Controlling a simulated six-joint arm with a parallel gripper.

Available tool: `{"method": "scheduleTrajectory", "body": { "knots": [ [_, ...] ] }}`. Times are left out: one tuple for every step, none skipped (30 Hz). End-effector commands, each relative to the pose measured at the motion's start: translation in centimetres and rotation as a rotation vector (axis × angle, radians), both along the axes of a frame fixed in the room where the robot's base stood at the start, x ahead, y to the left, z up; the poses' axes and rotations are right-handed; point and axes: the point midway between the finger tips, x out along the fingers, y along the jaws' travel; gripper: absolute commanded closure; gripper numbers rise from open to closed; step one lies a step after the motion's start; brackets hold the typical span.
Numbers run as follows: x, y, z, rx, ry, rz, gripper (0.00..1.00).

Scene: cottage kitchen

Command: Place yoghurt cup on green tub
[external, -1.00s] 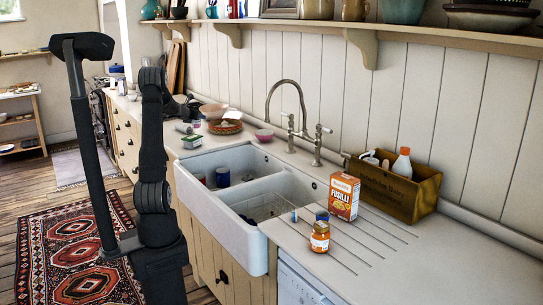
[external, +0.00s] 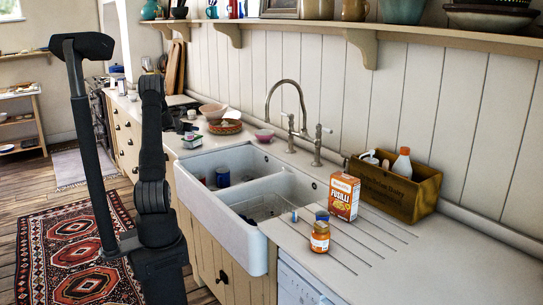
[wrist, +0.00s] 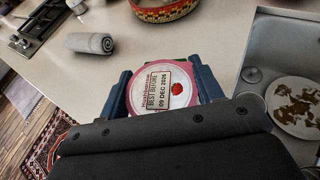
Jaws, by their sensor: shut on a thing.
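The yoghurt cup (wrist: 163,90) has a round pale lid with a pink rim and a printed date label, facing the wrist camera. My gripper (wrist: 165,92) is shut on it, with a blue finger on each side. The cup's lower part is hidden.
A patterned basket (wrist: 163,9) and a rolled grey cloth (wrist: 90,43) lie beyond the cup. The sink (wrist: 283,60), holding a stained plate (wrist: 298,105), is on the right. A fusilli box (external: 344,196), a jar (external: 320,237) and a wooden crate (external: 395,192) stand right of the sink.

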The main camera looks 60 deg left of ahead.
Motion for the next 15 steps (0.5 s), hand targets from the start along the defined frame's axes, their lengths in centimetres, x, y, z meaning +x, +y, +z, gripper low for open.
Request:
{"method": "scheduleTrajectory", "body": {
  "knots": [
    [0.01,-0.01,-0.14,-0.001,-0.001,0.0,0.67],
    [0.01,-0.01,-0.25,-0.001,-0.001,0.0,0.67],
    [0.01,-0.01,-0.38,-0.001,-0.001,0.0,0.67],
    [0.0,-0.01,-0.35,0.0,0.0,0.0,0.34],
    [0.01,-0.01,-0.34,-0.001,0.001,0.0,0.28],
    [0.0,-0.01,-0.33,-0.001,0.001,0.0,0.21],
    [0.0,-0.01,-0.32,-0.001,0.001,0.0,0.18],
    [0.0,-0.01,-0.32,-0.001,0.001,0.0,0.18],
    [0.0,-0.01,-0.32,-0.001,0.001,0.0,0.18],
    [0.01,-0.01,-0.31,-0.001,0.001,0.0,0.18],
    [0.01,-0.01,-0.31,0.0,0.0,0.0,0.18],
    [0.01,-0.01,-0.3,0.0,0.0,0.0,0.18],
    [0.01,-0.01,-0.3,0.0,0.0,0.0,0.18],
    [0.0,-0.01,-0.29,0.0,0.0,0.0,0.18],
    [0.01,0.0,-0.22,0.0,0.0,0.0,0.18]
  ]
}}
